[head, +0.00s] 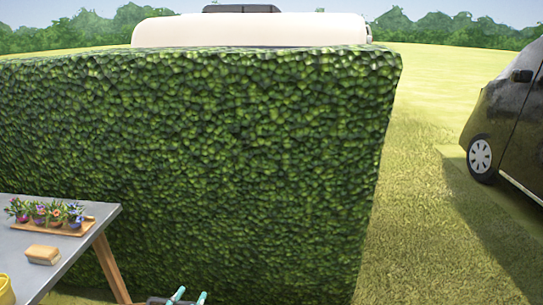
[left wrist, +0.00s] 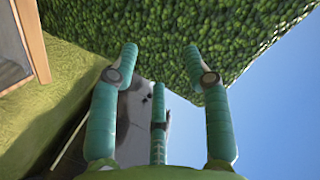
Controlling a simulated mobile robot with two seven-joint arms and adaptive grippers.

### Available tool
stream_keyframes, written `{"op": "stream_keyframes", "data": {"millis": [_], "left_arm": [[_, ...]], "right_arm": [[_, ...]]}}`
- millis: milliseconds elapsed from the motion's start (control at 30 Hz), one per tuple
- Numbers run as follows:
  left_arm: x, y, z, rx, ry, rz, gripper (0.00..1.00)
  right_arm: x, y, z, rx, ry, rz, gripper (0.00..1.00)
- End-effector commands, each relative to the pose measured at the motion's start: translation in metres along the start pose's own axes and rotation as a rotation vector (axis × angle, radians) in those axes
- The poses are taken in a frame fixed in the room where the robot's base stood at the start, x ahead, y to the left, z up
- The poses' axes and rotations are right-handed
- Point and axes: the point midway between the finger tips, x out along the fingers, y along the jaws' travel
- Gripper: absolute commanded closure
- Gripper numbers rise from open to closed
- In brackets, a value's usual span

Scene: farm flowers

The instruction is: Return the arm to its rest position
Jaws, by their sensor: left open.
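My left gripper (head: 189,296) shows at the bottom edge of the head view, right of the table, with only its teal fingertips and a dark part in sight. In the left wrist view its teal fingers (left wrist: 160,70) are spread apart with nothing between them. The gripper is open and empty, in front of the hedge (head: 215,150). The rest of the left arm is outside the head view. My right gripper is not in view.
A grey table (head: 90,228) at the left holds a wooden tray (head: 70,229) of several potted flowers (head: 42,212), a tan block (head: 43,254) and a yellow container (head: 5,290). A dark car (head: 510,125) stands at the right. Open grass (head: 420,240) lies between the hedge and car.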

Motion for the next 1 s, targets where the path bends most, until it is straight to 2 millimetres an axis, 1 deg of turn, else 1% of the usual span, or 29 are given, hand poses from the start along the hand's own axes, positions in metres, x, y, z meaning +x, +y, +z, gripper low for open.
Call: {"op": "stream_keyframes", "data": {"millis": [33,67,100,167,200,267,300,400,533,800,833,1000], "left_arm": [[-0.018,0.008,0.011,-0.100,-0.107,-0.019,0.52],[-0.030,0.012,0.021,-0.149,-0.180,-0.026,0.52],[-0.046,0.018,0.033,-0.206,-0.272,-0.025,0.52],[-0.069,0.029,0.049,-0.275,-0.398,-0.007,0.52],[-0.085,0.036,0.057,-0.311,-0.470,0.010,0.52],[-0.105,0.046,0.067,-0.356,-0.562,0.042,0.52],[-0.119,0.053,0.072,-0.381,-0.616,0.065,0.52],[-0.150,0.068,0.081,-0.431,-0.729,0.125,0.52],[-0.185,0.085,0.086,-0.478,-0.842,0.204,0.52],[-0.251,0.112,0.085,-0.548,-1.017,0.370,0.52],[-0.245,0.115,0.092,-0.541,-1.016,0.367,0.52],[-0.231,0.134,0.116,-0.537,-1.028,0.371,0.52]], "right_arm": [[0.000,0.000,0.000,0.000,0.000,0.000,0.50],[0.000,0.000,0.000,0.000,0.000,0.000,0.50],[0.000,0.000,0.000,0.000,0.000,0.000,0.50],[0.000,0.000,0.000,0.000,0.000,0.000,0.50],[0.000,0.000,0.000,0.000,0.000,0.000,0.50],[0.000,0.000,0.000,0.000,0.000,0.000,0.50],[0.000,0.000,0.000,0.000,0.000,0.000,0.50],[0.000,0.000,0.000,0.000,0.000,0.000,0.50],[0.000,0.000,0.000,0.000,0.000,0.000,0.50],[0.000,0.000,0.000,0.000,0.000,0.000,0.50],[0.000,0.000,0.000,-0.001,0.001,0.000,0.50],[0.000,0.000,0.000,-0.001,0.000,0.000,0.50]]}}
